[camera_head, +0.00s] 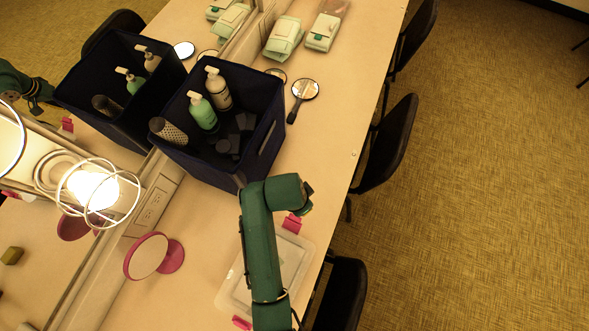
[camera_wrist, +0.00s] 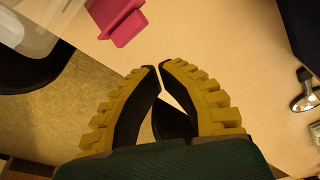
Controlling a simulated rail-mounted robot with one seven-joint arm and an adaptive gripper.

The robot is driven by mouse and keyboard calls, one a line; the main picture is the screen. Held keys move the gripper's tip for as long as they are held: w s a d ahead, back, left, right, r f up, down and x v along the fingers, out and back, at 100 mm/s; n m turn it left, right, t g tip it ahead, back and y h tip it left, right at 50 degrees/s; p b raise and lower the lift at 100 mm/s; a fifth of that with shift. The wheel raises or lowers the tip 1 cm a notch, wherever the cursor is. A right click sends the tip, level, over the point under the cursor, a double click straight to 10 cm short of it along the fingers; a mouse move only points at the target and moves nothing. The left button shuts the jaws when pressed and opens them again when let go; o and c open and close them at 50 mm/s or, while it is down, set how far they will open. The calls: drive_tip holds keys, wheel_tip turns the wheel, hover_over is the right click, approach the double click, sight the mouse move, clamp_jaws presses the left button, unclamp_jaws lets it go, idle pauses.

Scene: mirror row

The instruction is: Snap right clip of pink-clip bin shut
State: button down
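The pink-clip bin (camera_head: 233,296) is a clear, shallow box on the counter, partly hidden behind my green arm in the head view. One pink clip (camera_head: 292,223) is at its upper end and another pink clip (camera_head: 241,322) at its lower end. In the wrist view, a pink clip (camera_wrist: 118,18) and the bin's clear edge (camera_wrist: 35,28) are at the upper left. My gripper (camera_wrist: 158,66) has its yellow-and-black fingertips almost together, with nothing held between them. It is apart from the clip, above the counter. I cannot tell whether the clip is latched.
A dark blue bin (camera_head: 262,150) with bottles stands beside my arm. A pink round mirror (camera_head: 150,255) and a lit bulb (camera_head: 93,190) are at left. A hand mirror (camera_head: 304,90) lies farther up the counter. Dark chairs (camera_head: 388,145) line the right edge.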

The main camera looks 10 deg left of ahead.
sight(288, 232)
wheel_tip(288, 232, down, 3)
drive_tip(key=shift+f+b, duration=0.15)
drive_tip(key=shift+b, duration=0.5)
drive_tip(key=shift+s, duration=0.1)
drive_tip(key=shift+s+a+r+p, duration=0.35)
drive_tip(key=shift+s+a+p, duration=0.1)
drive_tip(key=shift+s+p, duration=0.8)
drive_tip(key=shift+s+a+r+p, duration=0.4)
drive_tip(key=shift+s+a+p, duration=0.1)
drive_tip(key=shift+s+p, duration=0.75)
drive_tip(key=shift+s+a+r+p, duration=0.35)
drive_tip(key=shift+s+a+p, duration=0.1)
drive_tip(key=shift+s+p, duration=0.75)
drive_tip(key=shift+s, duration=0.2)
drive_tip(key=r, duration=0.1)
drive_tip(key=r+p, duration=0.2)
drive_tip(key=shift+w+r, duration=0.2)
drive_tip(key=shift+w, duration=0.1)
drive_tip(key=shift+w+d+r, duration=0.1)
drive_tip(key=shift+w+r, duration=0.1)
drive_tip(key=shift+r, duration=1)
